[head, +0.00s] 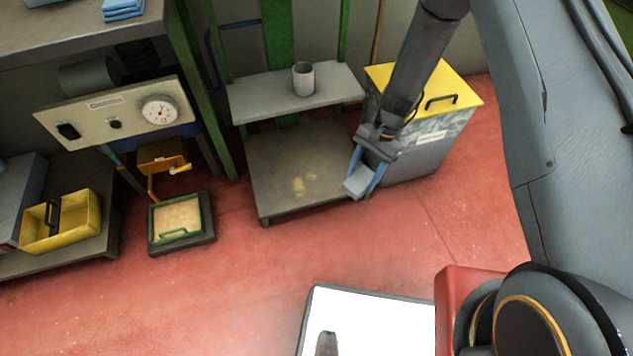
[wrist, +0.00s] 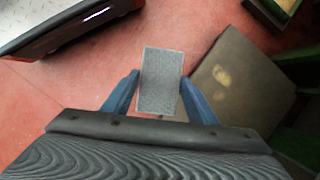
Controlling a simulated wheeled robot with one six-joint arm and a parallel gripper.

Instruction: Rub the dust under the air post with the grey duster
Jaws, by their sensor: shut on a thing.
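The grey duster (head: 357,182) is a small light-grey block between the blue fingers of my gripper (head: 365,172). In the wrist view the duster (wrist: 161,80) sits between both fingers of my gripper (wrist: 157,88), which is shut on it. The dust (head: 305,184) is a pale yellowish patch on the low dark shelf (head: 270,165) of a green-framed stand, likely the air post (head: 278,40). The dust also shows in the wrist view (wrist: 222,76), right of the duster. My gripper is near the shelf's right front edge, apart from the dust.
A grey upper shelf (head: 255,100) with a grey cup (head: 303,78) overhangs the back of the low shelf. A yellow-lidded grey bin (head: 420,150) stands close behind my gripper. A green-rimmed tray (head: 180,215) lies left; red floor (head: 240,270) in front is clear.

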